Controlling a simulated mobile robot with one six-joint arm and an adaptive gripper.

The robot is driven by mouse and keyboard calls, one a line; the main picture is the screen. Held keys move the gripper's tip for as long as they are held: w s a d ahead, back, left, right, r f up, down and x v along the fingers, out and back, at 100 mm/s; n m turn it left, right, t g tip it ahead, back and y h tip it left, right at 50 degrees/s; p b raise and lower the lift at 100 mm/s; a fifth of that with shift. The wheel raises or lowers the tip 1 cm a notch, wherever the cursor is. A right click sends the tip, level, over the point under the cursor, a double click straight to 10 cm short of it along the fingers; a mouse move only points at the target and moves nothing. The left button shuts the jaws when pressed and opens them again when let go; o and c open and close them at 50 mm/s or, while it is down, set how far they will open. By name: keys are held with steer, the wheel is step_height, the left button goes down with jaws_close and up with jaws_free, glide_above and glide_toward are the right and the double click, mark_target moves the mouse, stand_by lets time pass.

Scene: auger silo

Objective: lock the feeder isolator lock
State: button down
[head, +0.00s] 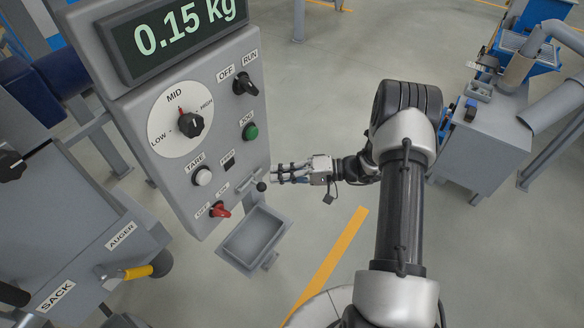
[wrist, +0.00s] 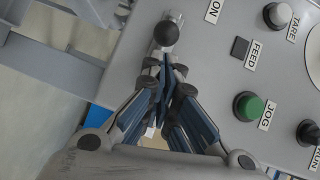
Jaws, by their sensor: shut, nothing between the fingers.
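The grey control panel (head: 190,120) carries a red rotary handle (head: 220,210) between OFF and ON labels, seemingly the isolator. To its right, a grey bar or bolt with a black ball knob (head: 261,186) sits at the panel's lower right edge; whether this is the lock is not labelled. In the wrist view the black ball (wrist: 166,33) is just beyond my fingertips. My gripper (head: 273,176) is shut and empty, its tips close beside the ball; I cannot tell if they touch. The wrist view also shows its closed fingers (wrist: 165,72). The red handle is out of the wrist view.
The panel also has a white TARE button (head: 203,176), a green JOG button (head: 250,132) and a black OFF/RUN switch (head: 245,83). A grey tray (head: 254,238) hangs below the knob. A yellow-handled lever (head: 138,272) stands at lower left. Open floor lies right of the panel.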

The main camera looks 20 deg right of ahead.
steer(key=shift+s+a+f, duration=0.1)
steer(key=shift+s+a, duration=0.05)
steer(key=shift+a, duration=0.2)
steer(key=shift+s+a, duration=0.55)
steer(key=shift+a, duration=0.2)
steer(key=shift+s+a, duration=0.55)
steer(key=shift+a, duration=0.15)
steer(key=shift+w, duration=0.1)
glide_toward(265, 185)
steer(key=d, duration=0.3)
steer(key=w+d+r, duration=0.1)
steer(key=d, duration=0.1)
steer(key=shift+w, duration=0.1)
